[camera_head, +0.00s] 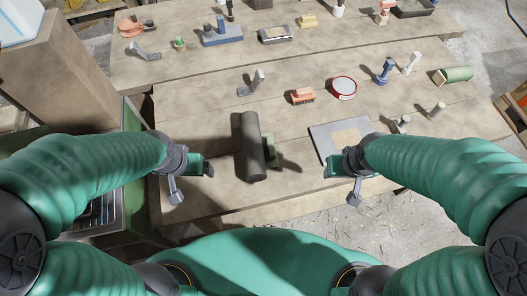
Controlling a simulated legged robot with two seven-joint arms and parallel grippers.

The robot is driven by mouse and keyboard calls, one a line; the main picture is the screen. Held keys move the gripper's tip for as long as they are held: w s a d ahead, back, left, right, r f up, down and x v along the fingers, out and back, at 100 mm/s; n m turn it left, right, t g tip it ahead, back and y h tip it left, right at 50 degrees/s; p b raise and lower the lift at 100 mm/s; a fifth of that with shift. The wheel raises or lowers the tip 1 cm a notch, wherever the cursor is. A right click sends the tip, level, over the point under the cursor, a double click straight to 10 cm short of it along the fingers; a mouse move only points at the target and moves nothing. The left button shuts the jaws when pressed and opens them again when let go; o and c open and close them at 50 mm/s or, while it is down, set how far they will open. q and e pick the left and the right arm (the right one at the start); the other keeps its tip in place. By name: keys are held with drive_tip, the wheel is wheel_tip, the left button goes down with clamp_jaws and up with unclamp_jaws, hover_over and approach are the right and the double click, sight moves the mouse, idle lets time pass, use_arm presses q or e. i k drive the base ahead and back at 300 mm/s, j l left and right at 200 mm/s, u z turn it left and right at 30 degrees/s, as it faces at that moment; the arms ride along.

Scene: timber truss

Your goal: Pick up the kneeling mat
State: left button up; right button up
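A dark grey roll (249,147), which looks like the kneeling mat, lies on the near part of the wooden table, its length running toward me. A small green object (269,150) sits against its right side, partly hidden. My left gripper (202,167) is to the left of the roll, apart from it. My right gripper (335,167) is to the right of the roll, apart from it, at the near edge of a flat grey board. Neither gripper holds anything that I can see. The finger gaps are too small to make out.
The grey board (326,134) with a tan patch lies right of the roll. A red-brown brush (302,96), a red-rimmed round tin (344,87) and a metal bracket (252,84) lie beyond. A green roll (457,75) is far right. A wooden box (60,75) stands left.

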sight(255, 167)
drive_tip(key=i+l, duration=0.1)
drive_tip(key=l, duration=0.35)
drive_tip(key=i+l, duration=0.15)
drive_tip(key=l, duration=0.3)
drive_tip(key=i+l+z, duration=0.1)
drive_tip(key=l, duration=0.3)
